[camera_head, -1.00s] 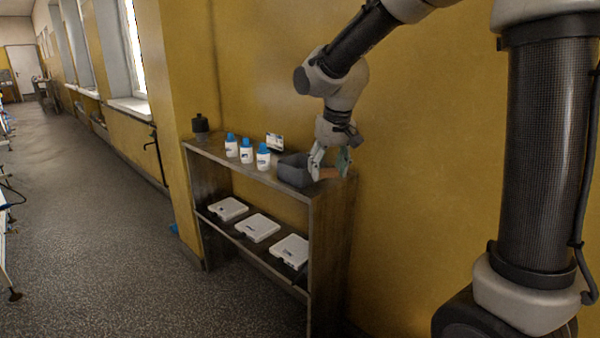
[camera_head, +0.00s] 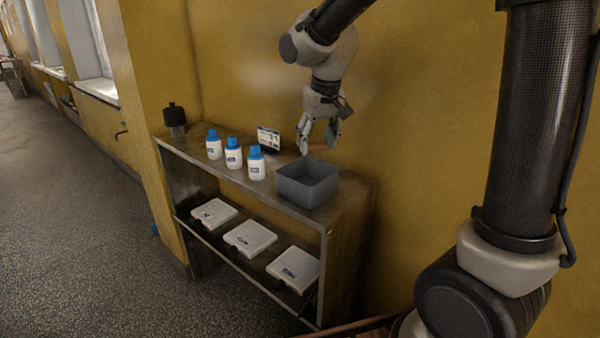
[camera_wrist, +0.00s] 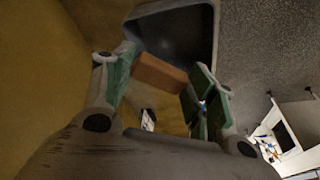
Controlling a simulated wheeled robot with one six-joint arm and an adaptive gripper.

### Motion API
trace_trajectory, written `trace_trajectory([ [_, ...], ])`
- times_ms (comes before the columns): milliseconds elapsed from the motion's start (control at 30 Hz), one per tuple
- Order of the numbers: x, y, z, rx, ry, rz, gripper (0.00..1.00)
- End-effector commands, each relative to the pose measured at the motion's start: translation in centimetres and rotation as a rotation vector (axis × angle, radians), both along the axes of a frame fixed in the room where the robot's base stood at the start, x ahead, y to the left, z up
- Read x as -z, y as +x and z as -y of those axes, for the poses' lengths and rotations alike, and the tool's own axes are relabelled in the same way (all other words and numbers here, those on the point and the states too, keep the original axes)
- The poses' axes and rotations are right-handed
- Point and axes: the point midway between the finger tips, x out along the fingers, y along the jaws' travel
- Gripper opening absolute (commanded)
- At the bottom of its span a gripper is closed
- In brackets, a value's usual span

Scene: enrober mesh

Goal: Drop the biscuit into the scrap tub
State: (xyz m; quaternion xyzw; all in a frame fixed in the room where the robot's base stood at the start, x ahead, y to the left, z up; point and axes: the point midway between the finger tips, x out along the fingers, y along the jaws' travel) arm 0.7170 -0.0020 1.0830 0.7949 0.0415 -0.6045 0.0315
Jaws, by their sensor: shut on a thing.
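The biscuit (camera_wrist: 160,73) is a brown rectangular block, seen in the wrist view between the green-padded fingers of my gripper (camera_wrist: 158,78). My gripper is shut on it. In the head view my gripper (camera_head: 318,143) hangs fingers-down just above the back part of the grey scrap tub (camera_head: 303,193), and the biscuit is hardly visible there. The tub is an open box on the shelf top. In the wrist view its dark inside (camera_wrist: 178,32) lies beyond the biscuit. The tub's floor is not visible in the head view.
Blue-capped white bottles (camera_head: 233,154), a small card (camera_head: 268,140) and a dark-topped jar (camera_head: 174,119) stand left of the tub on the shelf top (camera_head: 347,205). White flat boxes (camera_head: 250,238) lie on the lower shelf. The yellow wall (camera_head: 410,150) is close behind.

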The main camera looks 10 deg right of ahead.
Motion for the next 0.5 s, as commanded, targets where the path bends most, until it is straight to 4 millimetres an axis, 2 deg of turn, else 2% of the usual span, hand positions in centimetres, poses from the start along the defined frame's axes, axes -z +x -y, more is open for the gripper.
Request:
trace_trajectory([
  [167, 0.6, -0.1, 0.0, 0.0, -0.001, -0.003, 0.44],
  [500, 4.6, 0.0, 0.0, 0.0, 0.0, -0.002, 0.44],
])
